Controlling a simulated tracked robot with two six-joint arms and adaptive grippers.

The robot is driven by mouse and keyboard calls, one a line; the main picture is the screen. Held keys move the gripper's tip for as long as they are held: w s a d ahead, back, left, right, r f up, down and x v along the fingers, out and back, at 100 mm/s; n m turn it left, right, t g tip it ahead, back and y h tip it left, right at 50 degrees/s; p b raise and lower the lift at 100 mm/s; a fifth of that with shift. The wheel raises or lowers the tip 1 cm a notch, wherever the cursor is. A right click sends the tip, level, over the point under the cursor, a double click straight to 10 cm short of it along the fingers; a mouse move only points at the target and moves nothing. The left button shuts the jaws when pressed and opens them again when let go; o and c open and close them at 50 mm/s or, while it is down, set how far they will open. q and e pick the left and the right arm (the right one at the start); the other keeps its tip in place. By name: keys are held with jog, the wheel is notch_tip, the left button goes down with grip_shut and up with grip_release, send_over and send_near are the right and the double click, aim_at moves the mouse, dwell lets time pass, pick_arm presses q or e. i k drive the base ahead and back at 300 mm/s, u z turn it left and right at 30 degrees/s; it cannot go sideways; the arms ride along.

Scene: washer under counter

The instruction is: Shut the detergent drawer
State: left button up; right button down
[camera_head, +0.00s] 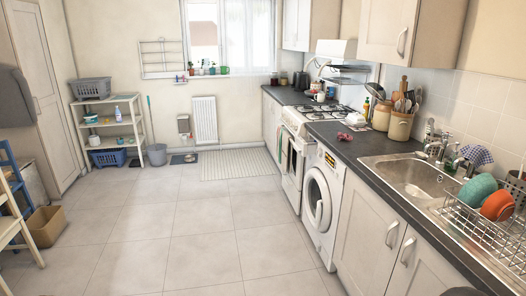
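A white washing machine (323,207) stands under the dark counter on the right, between the cooker and a cupboard. Its round door (318,202) faces left and looks shut. A yellow and dark label (330,161) is on its upper front. The detergent drawer would sit on this upper front strip, but it is too small and seen too steeply to tell how far out it is. Neither of my grippers shows in the view.
The tiled floor (170,240) in front of the washer is clear. A cooker (297,150) stands beyond the washer, and a sink (415,178) and dish rack (490,235) are nearer. A cardboard box (46,226) and chairs are at left. A shelf (105,125) stands at the back left.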

aim_at(302, 145)
jog(key=u, duration=0.15)
jog(key=i, duration=3.8)
